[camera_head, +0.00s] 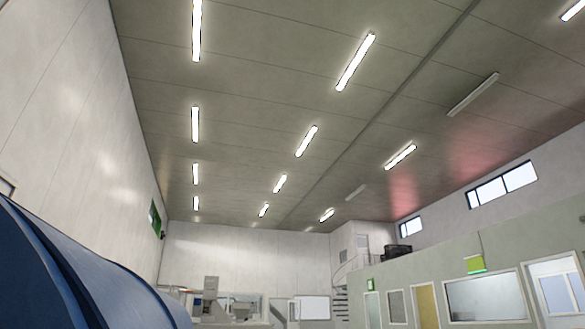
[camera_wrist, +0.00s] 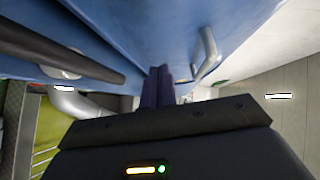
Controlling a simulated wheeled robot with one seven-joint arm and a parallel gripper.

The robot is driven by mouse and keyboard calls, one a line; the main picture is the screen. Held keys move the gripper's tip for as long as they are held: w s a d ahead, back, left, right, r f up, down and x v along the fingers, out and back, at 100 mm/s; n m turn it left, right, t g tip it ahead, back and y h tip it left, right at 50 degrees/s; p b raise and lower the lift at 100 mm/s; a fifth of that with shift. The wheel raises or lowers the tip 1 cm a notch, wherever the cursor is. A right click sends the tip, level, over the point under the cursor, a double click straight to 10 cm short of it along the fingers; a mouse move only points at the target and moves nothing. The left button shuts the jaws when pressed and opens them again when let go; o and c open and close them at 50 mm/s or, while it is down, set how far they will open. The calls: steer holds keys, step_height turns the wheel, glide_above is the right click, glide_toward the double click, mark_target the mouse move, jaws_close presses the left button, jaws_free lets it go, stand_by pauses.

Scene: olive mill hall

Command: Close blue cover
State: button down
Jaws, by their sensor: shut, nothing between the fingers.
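A large blue curved cover (camera_head: 90,275) fills the lower left corner of the head view. In the wrist view a blue panel, which looks like the same cover (camera_wrist: 165,30), spans the top of the picture. A grey bent metal handle (camera_wrist: 208,52) is fixed on it. My gripper (camera_wrist: 158,75) is shut and empty, its dark fingers pointing toward the blue panel, just left of the handle. I cannot tell whether the fingers touch the panel. My gripper is not in the head view. The cover's far edge and hinge are hidden.
In the wrist view a dark bar (camera_wrist: 60,52) crosses at upper left, with a pale pipe (camera_wrist: 85,103) below it. A white wall (camera_head: 70,110) rises behind the blue cover. Doors and windows line the right side, far off.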

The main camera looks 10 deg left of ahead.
steer(key=shift+d, duration=0.1)
stand_by(0.3)
steer(key=v, duration=1.7)
steer(key=shift+s, duration=0.1)
steer(key=w+d+f+m+h, duration=0.2)
steer(key=d+f+h, duration=0.15)
steer(key=f, duration=0.85)
steer(key=w+d+f+m+h, duration=0.1)
steer(key=d+f+h, duration=0.25)
steer(key=f, duration=0.85)
steer(key=s+d+f+n+g+h, duration=0.1)
steer(key=s+d+f+h, duration=0.25)
steer(key=f, duration=0.45)
steer(key=s+d+f+n+g+h, duration=0.1)
steer(key=s+d+f+n+h, duration=0.2)
steer(key=f, duration=0.5)
steer(key=s+d+f+h, duration=0.1)
steer(key=s+d+f, duration=0.2)
steer(key=s+f, duration=0.35)
step_height(320, 180, up, 26)
steer(key=w+p, duration=0.1)
steer(key=p, duration=2.6)
steer(key=shift+w+r, duration=0.2)
steer(key=shift+w, duration=0.05)
